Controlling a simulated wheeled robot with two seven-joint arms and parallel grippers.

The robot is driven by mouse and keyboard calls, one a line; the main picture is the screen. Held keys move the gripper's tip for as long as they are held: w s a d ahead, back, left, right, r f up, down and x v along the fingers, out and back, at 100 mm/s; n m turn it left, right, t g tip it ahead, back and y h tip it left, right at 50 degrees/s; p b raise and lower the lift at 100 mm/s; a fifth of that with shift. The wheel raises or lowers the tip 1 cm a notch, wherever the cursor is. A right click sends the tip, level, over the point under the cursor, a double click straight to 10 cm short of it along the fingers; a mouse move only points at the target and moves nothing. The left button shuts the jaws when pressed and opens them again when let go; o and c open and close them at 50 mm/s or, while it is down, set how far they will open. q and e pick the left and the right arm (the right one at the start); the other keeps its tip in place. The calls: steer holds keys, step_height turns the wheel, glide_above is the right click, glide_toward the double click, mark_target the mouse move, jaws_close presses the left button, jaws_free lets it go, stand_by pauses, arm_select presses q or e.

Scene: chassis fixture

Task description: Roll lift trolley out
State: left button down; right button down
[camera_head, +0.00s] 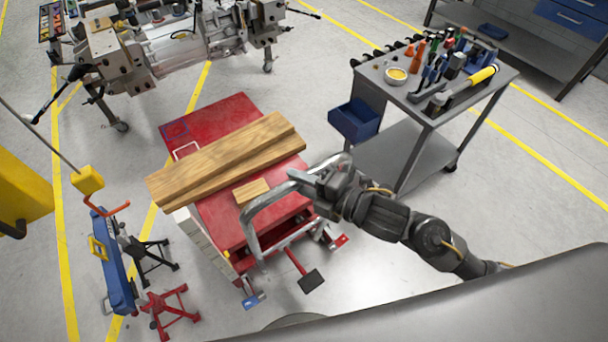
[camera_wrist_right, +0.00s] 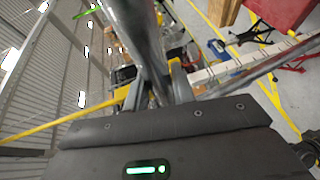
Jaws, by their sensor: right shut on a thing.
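The lift trolley (camera_head: 235,115) is a low red platform in the middle of the head view. It has a grey tubular push handle (camera_head: 252,236) at its near end. A long wooden plank (camera_head: 220,162) and a small wood block (camera_head: 252,191) lie on its top. My right gripper (camera_head: 318,180) is shut on the handle's upper bar. In the right wrist view the grey bar (camera_wrist_right: 138,40) runs up from between the fingers (camera_wrist_right: 165,88). My left gripper is not in view.
A grey tool cart (camera_head: 410,150) with a blue bin (camera_head: 354,120) stands at the right. The chassis fixture (camera_head: 180,45) stands behind the trolley. A blue beam (camera_head: 113,262) and red stands (camera_head: 165,305) are at the near left. Open floor lies between trolley and cart.

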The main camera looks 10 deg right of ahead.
steer(key=shift+s+a+f, duration=0.1)
steer(key=shift+s+f, duration=0.05)
steer(key=shift+f, duration=0.4)
steer(key=c, duration=1.4)
jaws_free()
steer(key=shift+o, duration=1.2)
steer(key=shift+w+a, duration=0.1)
steer(key=shift+w, duration=0.1)
steer(key=shift+r, duration=0.2)
steer(key=v, duration=1)
steer(key=shift+s+d+r+p, duration=0.2)
steer(key=shift+d+p, duration=0.1)
